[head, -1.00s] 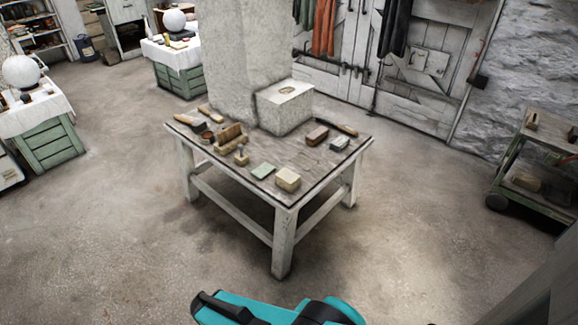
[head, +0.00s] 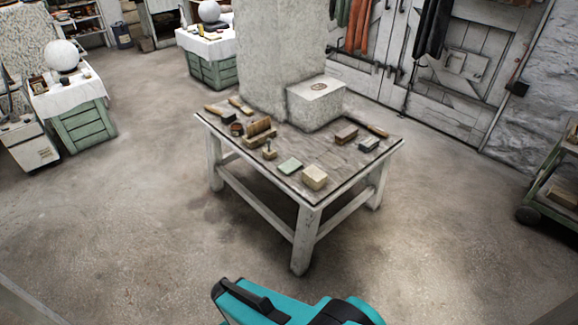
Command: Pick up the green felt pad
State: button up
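The green felt pad (head: 290,166) lies flat near the front edge of the wooden table (head: 335,172), left of a pale block (head: 314,177). A small wooden piece with a knob (head: 269,151) stands just behind it to the left. The pad's top is uncovered. Part of my teal and black arm shows at the bottom of the head view, well short of the table. My gripper's fingers are not in view.
A stone pillar and a white block (head: 315,103) stand at the table's back. Brushes and other blocks lie around the tabletop. Open floor (head: 150,220) surrounds the table. A cart (head: 555,190) is at right, green crates (head: 82,128) at left.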

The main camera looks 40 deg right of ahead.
aim_at(288, 167)
jog(key=u, duration=0.25)
jog(key=i, duration=1)
jog(key=z, duration=0.3)
